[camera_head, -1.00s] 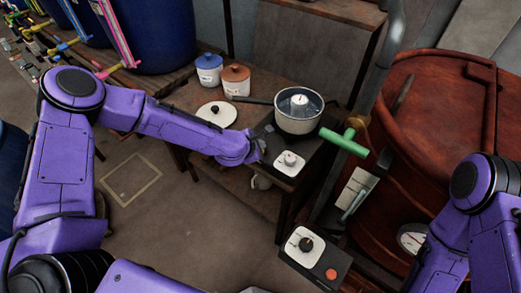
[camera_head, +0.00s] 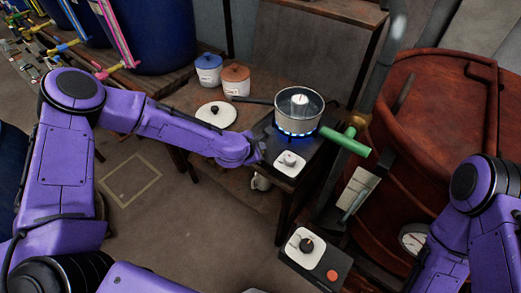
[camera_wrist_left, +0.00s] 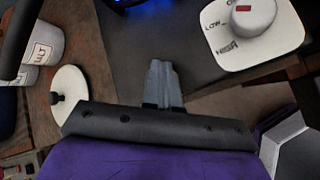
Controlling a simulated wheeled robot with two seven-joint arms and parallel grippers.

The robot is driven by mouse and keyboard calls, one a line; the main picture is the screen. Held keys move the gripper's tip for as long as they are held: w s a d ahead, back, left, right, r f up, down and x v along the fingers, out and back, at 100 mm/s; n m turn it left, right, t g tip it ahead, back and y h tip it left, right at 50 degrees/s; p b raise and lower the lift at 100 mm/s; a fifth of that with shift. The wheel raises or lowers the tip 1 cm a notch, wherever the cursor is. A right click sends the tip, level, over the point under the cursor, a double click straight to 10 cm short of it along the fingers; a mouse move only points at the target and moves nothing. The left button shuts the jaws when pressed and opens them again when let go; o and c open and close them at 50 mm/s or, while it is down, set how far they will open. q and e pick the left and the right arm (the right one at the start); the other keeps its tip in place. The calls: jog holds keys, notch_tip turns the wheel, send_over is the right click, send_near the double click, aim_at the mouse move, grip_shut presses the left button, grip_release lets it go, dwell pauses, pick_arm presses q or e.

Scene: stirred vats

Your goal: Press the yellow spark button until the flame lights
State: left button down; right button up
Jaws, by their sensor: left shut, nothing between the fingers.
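A steel pot (camera_head: 298,116) stands on the dark stove in the head view. A ring of blue flame (camera_head: 297,133) burns under it, and a blue glow (camera_wrist_left: 130,3) shows at the top edge of the left wrist view. The white knob (camera_head: 289,160) on its white plate sits at the stove's front; the wrist view shows this knob (camera_wrist_left: 252,14) with LOW and HIGH marks. My left gripper (camera_head: 261,150) is shut and empty at the stove's front left, left of the knob; its fingers (camera_wrist_left: 160,78) point at the stove. No yellow button is visible. My right gripper is out of view.
A white lid (camera_head: 216,114) and two jars (camera_head: 236,78) lie left of the stove. A green-handled valve (camera_head: 344,141) and a large copper vat (camera_head: 440,120) are to the right. A box with a black knob and red button (camera_head: 331,274) is at lower right.

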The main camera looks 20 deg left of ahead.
pick_arm(q)
jog(key=shift+r+p, duration=0.7)
jog(key=shift+r, duration=0.15)
notch_tip(320, 180, up, 5)
jog(key=p, duration=0.4)
dwell(0.6)
